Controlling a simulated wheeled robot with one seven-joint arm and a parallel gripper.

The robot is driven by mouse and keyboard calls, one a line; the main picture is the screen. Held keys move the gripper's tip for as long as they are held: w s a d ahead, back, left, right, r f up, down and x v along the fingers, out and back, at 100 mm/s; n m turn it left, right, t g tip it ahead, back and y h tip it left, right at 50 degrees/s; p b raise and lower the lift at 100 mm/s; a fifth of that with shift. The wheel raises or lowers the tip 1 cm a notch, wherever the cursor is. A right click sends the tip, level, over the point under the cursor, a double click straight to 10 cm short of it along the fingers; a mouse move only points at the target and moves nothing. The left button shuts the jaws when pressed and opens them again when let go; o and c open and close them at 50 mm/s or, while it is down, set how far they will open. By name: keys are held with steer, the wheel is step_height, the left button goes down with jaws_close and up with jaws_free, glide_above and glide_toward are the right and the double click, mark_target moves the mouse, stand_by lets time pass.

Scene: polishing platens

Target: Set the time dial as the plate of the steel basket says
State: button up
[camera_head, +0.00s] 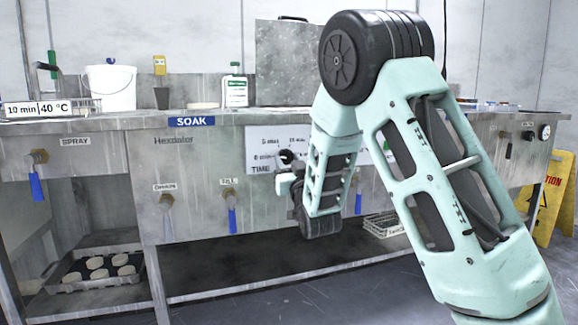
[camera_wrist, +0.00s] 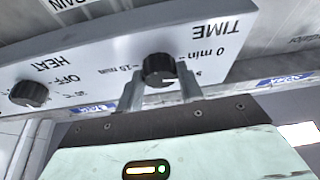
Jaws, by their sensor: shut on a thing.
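The time dial (camera_wrist: 158,68) is a black knob on a light panel marked TIME. In the wrist view the panel is upside down, with "0 min", a partly hidden "5" and "15 min" around the knob. My gripper (camera_wrist: 160,76) is shut on the time dial, one finger on each side. A white mark on the knob seems to face the side of the "5"; its exact setting is hard to tell. In the head view my gripper (camera_head: 288,172) is at the panel (camera_head: 258,142). The steel basket (camera_head: 85,103) stands on the counter at left; its plate (camera_head: 37,109) reads "10 min | 40 °C".
The heat dial (camera_wrist: 28,93) is beside the time dial on the same panel. Blue-handled valves (camera_head: 231,215) stick out of the tank front. A white bucket (camera_head: 108,88) and a bottle (camera_head: 235,88) stand on the counter. A second wire basket (camera_head: 383,226) sits low under the tank.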

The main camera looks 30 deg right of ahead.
steer(key=m+g+h+b, duration=0.1)
steer(key=m+h, duration=0.1)
steer(key=m, duration=0.2)
steer(key=m+g+h+b, duration=0.1)
steer(key=m+h+b, duration=0.1)
steer(key=m, duration=0.3)
steer(key=shift+a+f, duration=0.1)
steer(key=shift+a, duration=0.1)
steer(key=m+g, duration=0.1)
steer(key=m, duration=0.1)
steer(key=m+g+h, duration=0.1)
steer(key=m, duration=0.2)
steer(key=shift+a+h+b, duration=0.1)
steer(key=shift+h+b, duration=0.2)
steer(key=shift+b, duration=0.1)
steer(key=m, duration=0.1)
steer(key=m+g, duration=0.1)
steer(key=m, duration=0.1)
steer(key=m+g, duration=0.1)
steer(key=shift+a+r+h, duration=0.1)
steer(key=shift+r+h, duration=0.2)
steer(key=m, duration=0.2)
steer(key=m+g, duration=0.1)
steer(key=m, duration=0.1)
steer(key=shift+r+m+g, duration=0.15)
steer(key=shift+m+g, duration=0.15)
steer(key=shift+m, duration=0.1)
steer(key=shift+m+g+y, duration=0.5)
steer(key=shift+m+y, duration=0.3)
steer(key=shift+m, duration=0.8)
